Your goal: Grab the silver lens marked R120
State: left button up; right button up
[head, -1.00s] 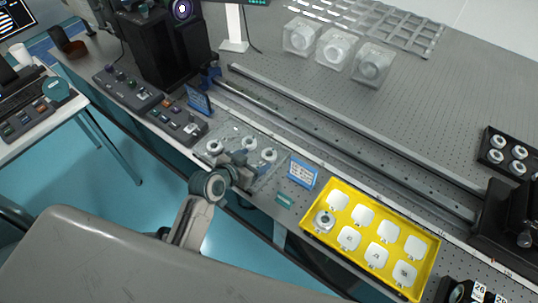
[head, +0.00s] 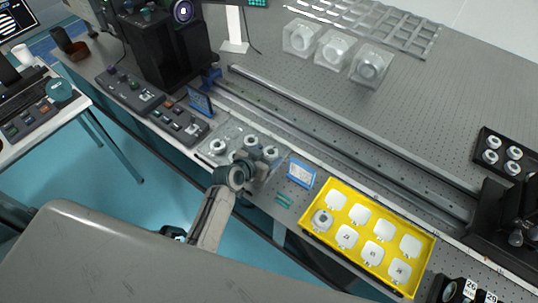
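Several small silver ring-shaped lenses sit on a clear holder plate (head: 238,129) near the table's front edge. I see a left lens (head: 217,146), a back lens (head: 251,141) and a right lens (head: 271,152). Their markings are too small to read, so I cannot tell which is R120. My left gripper (head: 257,158) is low over the front of this plate, close to the back and right lenses. My wrist hides part of the plate. The fingers are too small and overlapped to show whether they are open or hold anything. My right gripper is not in view.
A yellow tray (head: 424,262) with white square pieces lies to the right. A blue-framed sign (head: 301,173) stands between it and the plate. A long rail (head: 335,137) runs behind. Control boxes (head: 178,122) stand to the left. Clear cubes (head: 333,48) stand at the back.

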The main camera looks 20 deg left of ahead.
pick_arm(q)
jog(key=shift+s+f, duration=0.15)
jog(key=shift+f, duration=0.1)
jog(key=c, duration=0.8)
jog(key=shift+o, duration=0.2)
jog(key=shift+r, duration=0.1)
